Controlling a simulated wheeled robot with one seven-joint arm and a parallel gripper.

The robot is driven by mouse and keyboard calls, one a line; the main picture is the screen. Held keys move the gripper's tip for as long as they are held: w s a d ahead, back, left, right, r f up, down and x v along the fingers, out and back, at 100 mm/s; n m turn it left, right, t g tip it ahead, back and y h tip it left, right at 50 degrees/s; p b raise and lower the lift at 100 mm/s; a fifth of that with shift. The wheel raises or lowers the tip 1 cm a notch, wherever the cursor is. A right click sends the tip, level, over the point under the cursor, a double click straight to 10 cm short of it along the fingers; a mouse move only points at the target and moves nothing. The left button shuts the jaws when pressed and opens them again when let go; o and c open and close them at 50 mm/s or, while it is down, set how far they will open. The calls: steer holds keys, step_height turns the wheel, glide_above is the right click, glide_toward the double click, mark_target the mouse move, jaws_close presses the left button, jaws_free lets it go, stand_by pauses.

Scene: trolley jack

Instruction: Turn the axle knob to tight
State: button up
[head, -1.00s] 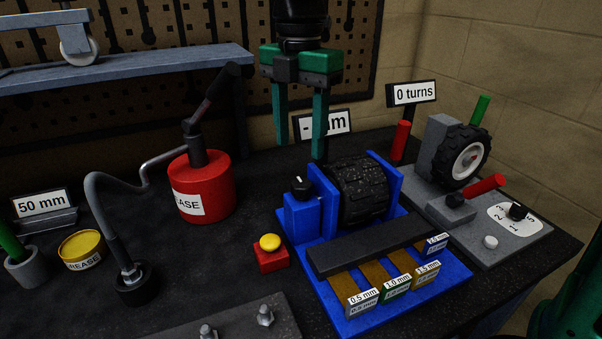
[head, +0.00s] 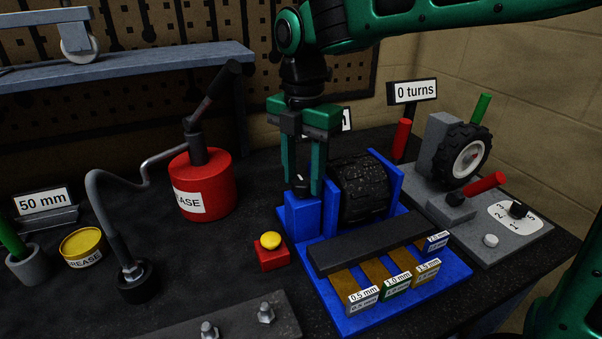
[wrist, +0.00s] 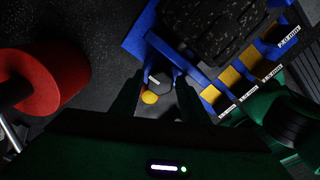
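The axle knob (head: 301,182) is a small black knob with a white pointer line, on top of the blue block (head: 305,216) at the left of the blue stand. The stand holds a black tyre roller (head: 362,188). In the wrist view the knob (wrist: 158,82) lies between my fingers, its white line plain. My gripper (head: 303,188) points down over the knob, one finger on each side. The fingers look open, with a gap around the knob in the wrist view. I see no tight mark; the display behind is mostly hidden by my gripper.
A yellow button on a red box (head: 271,252) stands just left of the stand. A red grease can (head: 202,184) with a pump handle (head: 213,95) is further left. Labelled gauge strips (head: 380,273) lie in front. A wheel fixture (head: 463,155) stands at right.

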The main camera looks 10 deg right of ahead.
steer(key=c, duration=0.6)
